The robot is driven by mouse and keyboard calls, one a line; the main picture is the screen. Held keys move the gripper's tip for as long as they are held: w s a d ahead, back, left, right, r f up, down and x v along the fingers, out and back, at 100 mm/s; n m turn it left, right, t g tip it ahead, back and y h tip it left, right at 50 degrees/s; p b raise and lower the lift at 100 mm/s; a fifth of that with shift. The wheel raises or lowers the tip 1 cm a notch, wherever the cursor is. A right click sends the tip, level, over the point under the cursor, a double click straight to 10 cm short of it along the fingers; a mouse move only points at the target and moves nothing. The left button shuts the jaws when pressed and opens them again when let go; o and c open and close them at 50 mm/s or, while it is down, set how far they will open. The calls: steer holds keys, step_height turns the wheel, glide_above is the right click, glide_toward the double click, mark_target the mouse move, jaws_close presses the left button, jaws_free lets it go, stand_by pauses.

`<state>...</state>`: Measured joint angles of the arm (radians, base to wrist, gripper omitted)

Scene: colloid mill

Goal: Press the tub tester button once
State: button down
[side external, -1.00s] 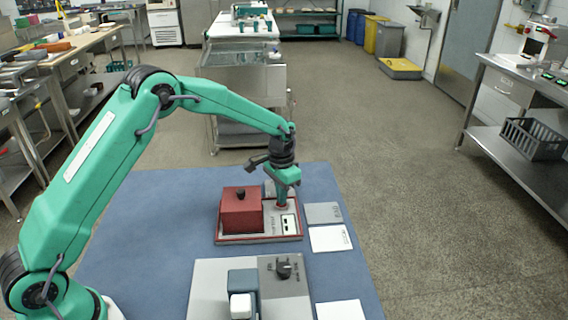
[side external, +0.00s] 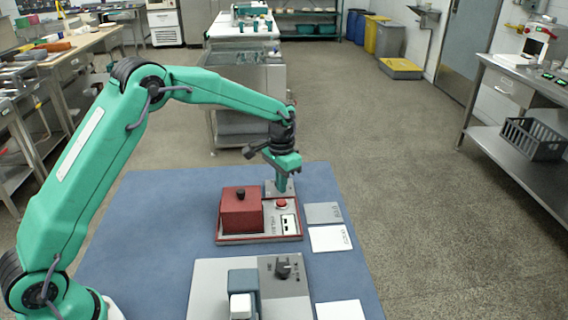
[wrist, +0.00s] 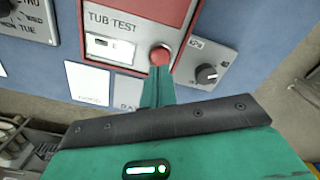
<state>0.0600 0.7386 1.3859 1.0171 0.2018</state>
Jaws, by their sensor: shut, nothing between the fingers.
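The tub tester (side external: 260,238) is a red-edged grey panel with a red box (side external: 241,214) on its left part. Its round red button (side external: 281,204) shows on the right part, and it also shows in the wrist view (wrist: 159,56) beside the "TUB TEST" label. My gripper (side external: 281,188) is shut and empty. It points down, just behind the button in the side view, and seems raised a little above the panel. In the wrist view its closed fingertips (wrist: 157,84) appear just below the button, which they do not cover.
A grey panel with a dark knob (wrist: 207,74) lies beside the tester. Grey and white cards (side external: 330,238) lie to its right on the blue mat (side external: 160,215). Another panel with a dark knob (side external: 283,268) and a white-topped block (side external: 241,304) lies in front.

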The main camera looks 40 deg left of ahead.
mark_target(281, 201)
steer(key=shift+r, duration=1.75)
steer(key=shift+r, duration=1.1)
stand_by(5.2)
